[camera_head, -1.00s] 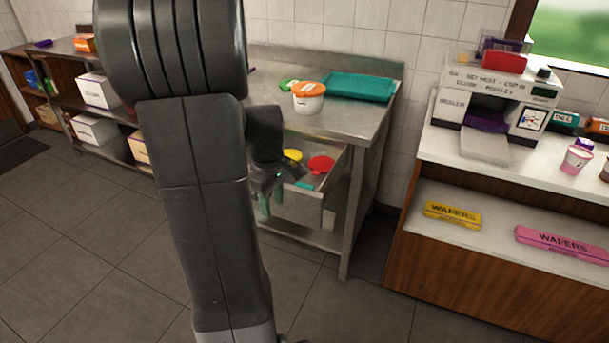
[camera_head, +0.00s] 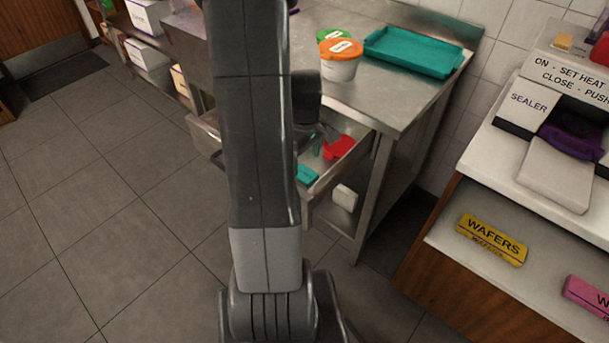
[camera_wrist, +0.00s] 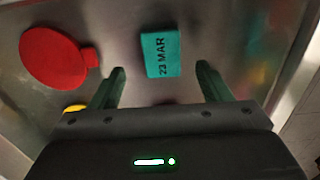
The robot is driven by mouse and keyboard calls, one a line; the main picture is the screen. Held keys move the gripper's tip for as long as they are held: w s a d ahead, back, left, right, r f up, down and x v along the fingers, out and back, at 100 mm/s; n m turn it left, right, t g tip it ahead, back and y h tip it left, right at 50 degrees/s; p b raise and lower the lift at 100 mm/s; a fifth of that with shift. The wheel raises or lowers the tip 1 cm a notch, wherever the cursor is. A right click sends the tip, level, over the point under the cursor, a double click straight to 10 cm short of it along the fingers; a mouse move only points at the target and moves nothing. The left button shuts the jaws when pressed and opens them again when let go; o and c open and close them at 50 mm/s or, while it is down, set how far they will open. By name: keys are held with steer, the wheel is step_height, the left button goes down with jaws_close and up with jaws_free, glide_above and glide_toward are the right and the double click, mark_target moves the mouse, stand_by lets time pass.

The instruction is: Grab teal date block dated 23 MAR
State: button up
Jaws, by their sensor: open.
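The teal date block (camera_wrist: 161,51) lies flat on the metal drawer floor in the wrist view, with "23 MAR" printed in dark letters along it. It also shows as a small teal piece in the head view (camera_head: 306,175), beside my arm. My gripper (camera_wrist: 160,82) is open and empty, with one finger on each side of the block's near end and a gap to both. In the head view my gripper (camera_head: 318,140) is partly hidden by my own arm and is at the open drawer.
A red lid (camera_wrist: 55,58) lies left of the block in the drawer (camera_wrist: 115,20). A yellow item (camera_wrist: 75,108) is partly hidden by the gripper. The drawer wall (camera_wrist: 292,60) stands to the right. A tub (camera_head: 341,62) and teal tray (camera_head: 412,52) stand on the table above.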

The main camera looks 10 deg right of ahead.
mark_target(305, 173)
steer(key=shift+s+a+f, duration=0.1)
steer(key=shift+f, duration=2.25)
steer(key=c, duration=1.1)
